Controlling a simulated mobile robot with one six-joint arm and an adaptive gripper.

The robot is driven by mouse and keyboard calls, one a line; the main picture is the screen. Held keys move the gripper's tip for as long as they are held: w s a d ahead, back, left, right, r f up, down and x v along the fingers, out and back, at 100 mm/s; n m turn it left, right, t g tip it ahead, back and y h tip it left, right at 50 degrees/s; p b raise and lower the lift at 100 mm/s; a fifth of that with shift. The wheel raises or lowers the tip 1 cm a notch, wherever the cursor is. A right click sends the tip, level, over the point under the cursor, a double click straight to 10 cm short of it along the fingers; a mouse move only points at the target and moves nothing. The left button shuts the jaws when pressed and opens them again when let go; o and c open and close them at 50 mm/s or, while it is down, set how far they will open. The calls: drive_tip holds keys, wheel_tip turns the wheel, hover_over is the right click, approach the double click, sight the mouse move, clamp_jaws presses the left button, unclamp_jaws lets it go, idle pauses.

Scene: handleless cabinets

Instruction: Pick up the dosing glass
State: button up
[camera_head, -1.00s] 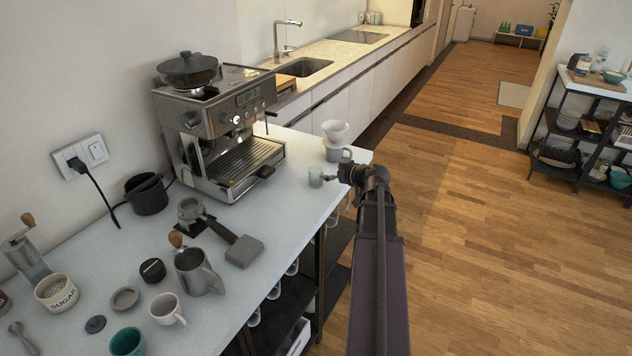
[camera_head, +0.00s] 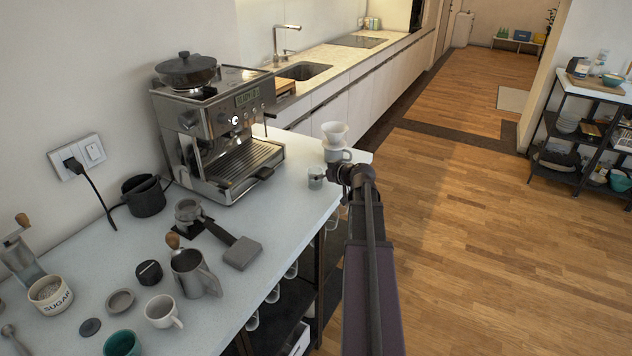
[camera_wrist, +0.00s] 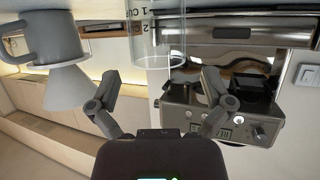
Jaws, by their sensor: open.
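The dosing glass (camera_head: 315,178) is a small clear cup near the right edge of the counter. In the wrist view, which is upside down, the glass (camera_wrist: 157,35) shows dark "CUP" markings and stands ahead of my fingers. My gripper (camera_head: 331,173) is at the right side of the glass, low over the counter edge. In the wrist view my gripper (camera_wrist: 159,80) is open and empty, its two fingers spread wider than the glass, with the glass roughly centred between them. Whether a finger touches it cannot be told.
A white dripper (camera_head: 334,132) on a grey cup (camera_head: 337,154) stands just behind the glass. The espresso machine (camera_head: 215,130) is to the left. A portafilter, a milk pitcher (camera_head: 194,273) and cups crowd the nearer counter. The floor on the right is clear.

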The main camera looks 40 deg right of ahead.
sight(311, 170)
drive_tip(key=shift+b+x, duration=0.5)
drive_tip(key=shift+x, duration=1.35)
drive_tip(key=shift+d, duration=0.2)
drive_tip(key=c, duration=1.1)
